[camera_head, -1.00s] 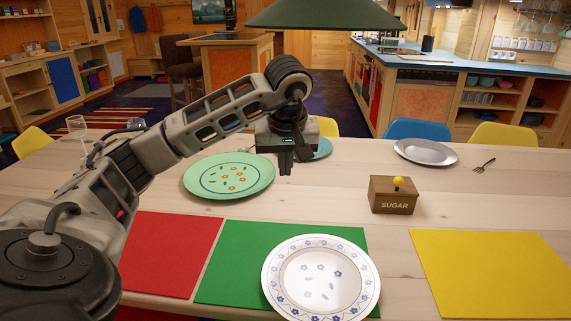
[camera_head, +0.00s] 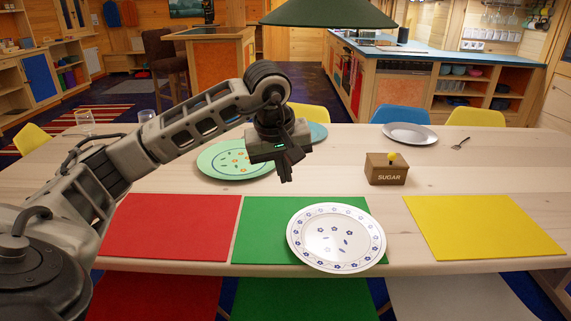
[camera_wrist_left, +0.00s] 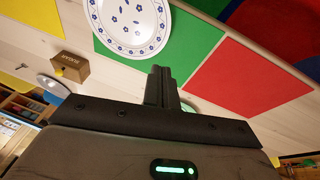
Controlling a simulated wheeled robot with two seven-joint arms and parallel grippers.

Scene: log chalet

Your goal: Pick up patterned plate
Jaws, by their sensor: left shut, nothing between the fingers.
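A white plate with a blue flower pattern (camera_head: 336,238) lies on the green mat (camera_head: 262,225), its right side past the mat's edge. It also shows in the left wrist view (camera_wrist_left: 130,22). A green plate with orange flowers (camera_head: 212,160) lies farther back, partly hidden by my left arm. My left gripper (camera_head: 286,174) is above the table, in front of the green plate in the picture and up-left of the white plate. It is shut and empty, fingers pointing down, also seen in the left wrist view (camera_wrist_left: 160,84). My right gripper is not in view.
A red mat (camera_head: 172,228) lies left and a yellow mat (camera_head: 480,226) right. A sugar box (camera_head: 386,170), a grey plate (camera_head: 410,135) and a fork (camera_head: 460,144) are at the right. Glasses (camera_head: 85,121) stand at the left. A green lamp shade (camera_head: 328,14) hangs above.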

